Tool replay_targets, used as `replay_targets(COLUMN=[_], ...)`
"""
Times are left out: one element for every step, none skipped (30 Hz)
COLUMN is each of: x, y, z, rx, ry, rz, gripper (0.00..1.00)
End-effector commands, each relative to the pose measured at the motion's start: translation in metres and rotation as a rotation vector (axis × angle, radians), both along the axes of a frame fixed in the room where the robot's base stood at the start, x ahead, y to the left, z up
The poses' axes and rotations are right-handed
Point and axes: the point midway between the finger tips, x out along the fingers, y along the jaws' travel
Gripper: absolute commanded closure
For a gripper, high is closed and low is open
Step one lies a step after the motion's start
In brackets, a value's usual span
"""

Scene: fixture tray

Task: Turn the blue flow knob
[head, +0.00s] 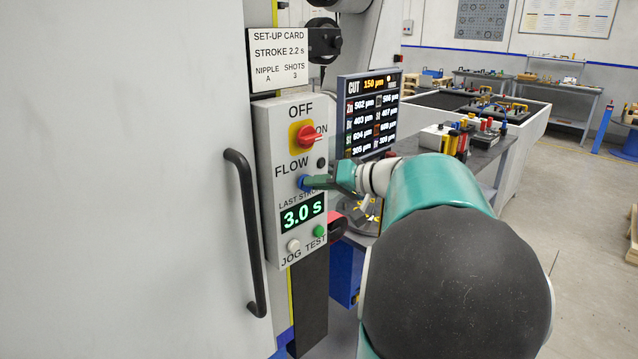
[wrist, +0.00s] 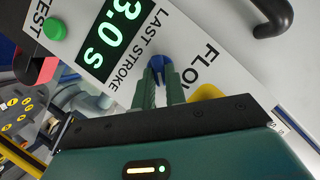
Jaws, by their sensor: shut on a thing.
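The blue flow knob (head: 305,183) sits on the grey control panel (head: 265,150), below the FLOW label and above the green display. My gripper (head: 318,182) reaches it from the right, with its fingers at the knob. In the wrist view the two green fingers of my gripper (wrist: 159,75) are shut on the blue knob (wrist: 160,62), one on each side. The fingers hide part of the knob, and its pointer mark cannot be made out. The display (head: 302,213) reads 3.0 s. The set-up card (head: 280,58) above reads stroke 2.2 s, nipple A, shots 3.
A red switch on a yellow plate (head: 307,136) is above the knob. A white jog button (head: 293,246) and a green test button (head: 319,231) are below. A black handle (head: 245,230) stands out left of the panel. A dark screen (head: 369,112) is behind my gripper.

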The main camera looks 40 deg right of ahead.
Motion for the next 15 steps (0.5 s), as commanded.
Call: replay_targets(x=[0.0001, 0.0002, 0.0004, 0.0004, 0.0004, 0.0005, 0.0003, 0.0002, 0.0002, 0.0004, 0.0006, 0.0005, 0.0003, 0.0005, 0.0006], y=[0.0000, 0.0001, 0.0000, 0.0000, -0.0001, -0.0003, -0.0004, -0.0007, -0.0009, -0.0009, -0.0009, -0.0010, -0.0013, -0.0016, -0.0019], z=[0.0001, -0.0001, -0.0002, -0.0003, -0.0005, -0.0008, -0.0009, -0.0011, -0.0012, -0.0013, -0.0014, -0.0015, -0.0018, -0.0022, -0.0027], rx=[0.004, 0.008, 0.016, 0.023, 0.031, 0.044, 0.056, 0.069, 0.090, 0.106, 0.125, 0.151, 0.172, 0.195, 0.229], ry=[0.000, 0.000, 0.000, 0.001, 0.002, 0.002, 0.002, 0.002, 0.003, 0.003, 0.004, 0.004, 0.006, 0.006, 0.007], rz=[0.000, 0.001, 0.001, 0.001, 0.001, 0.001, 0.001, 0.001, 0.001, 0.001, 0.001, 0.002, 0.002, 0.001, 0.001], gripper=[1.00, 1.00, 1.00, 1.00, 1.00, 1.00, 1.00, 1.00, 1.00, 1.00, 1.00, 1.00, 1.00, 1.00, 1.00])
